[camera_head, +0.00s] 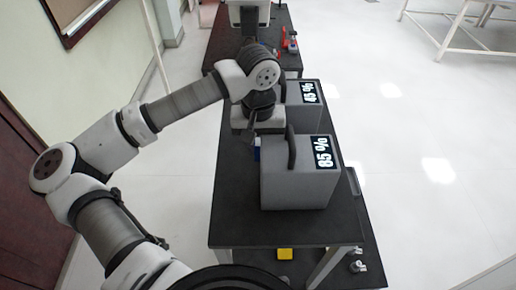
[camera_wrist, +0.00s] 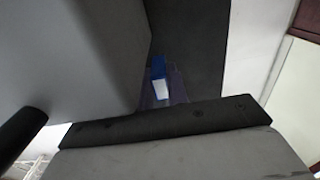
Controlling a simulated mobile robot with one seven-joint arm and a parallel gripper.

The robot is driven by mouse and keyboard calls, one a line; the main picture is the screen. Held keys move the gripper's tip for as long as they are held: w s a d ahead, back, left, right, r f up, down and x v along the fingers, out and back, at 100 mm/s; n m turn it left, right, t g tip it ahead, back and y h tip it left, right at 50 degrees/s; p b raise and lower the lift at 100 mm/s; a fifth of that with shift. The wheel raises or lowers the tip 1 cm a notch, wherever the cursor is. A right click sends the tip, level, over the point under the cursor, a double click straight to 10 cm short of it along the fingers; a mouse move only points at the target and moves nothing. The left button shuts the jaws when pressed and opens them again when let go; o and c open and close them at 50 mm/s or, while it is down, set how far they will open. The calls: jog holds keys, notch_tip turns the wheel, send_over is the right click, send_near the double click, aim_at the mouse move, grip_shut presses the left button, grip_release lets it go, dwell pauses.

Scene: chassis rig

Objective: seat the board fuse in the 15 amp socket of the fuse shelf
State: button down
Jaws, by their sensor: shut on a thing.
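My gripper (camera_head: 253,139) points down over the dark table, close to the left side of the nearer grey box. It is shut on a small blue piece, which I take to be the board fuse (camera_head: 257,153). In the wrist view the fuse (camera_wrist: 158,67) shows blue with a white part below it, beyond the black edge of my gripper. The fingertips are hard to make out, and the grip on the fuse is not clear. I cannot pick out the fuse shelf or a 15 amp socket in either view.
The nearer grey box (camera_head: 295,188) reads 85 % and has a dark handle. A second box (camera_head: 303,97) reads 45 % behind it. The dark table top (camera_head: 235,220) is bare at its near left. A yellow block (camera_head: 285,254) sits low at the near end.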

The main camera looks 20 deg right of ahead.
aim_at(258, 153)
jog(key=shift+f, duration=1.4)
jog(key=shift+f, duration=0.2)
jog(key=c, duration=1.4)
grip_release()
jog(key=shift+r, duration=0.2)
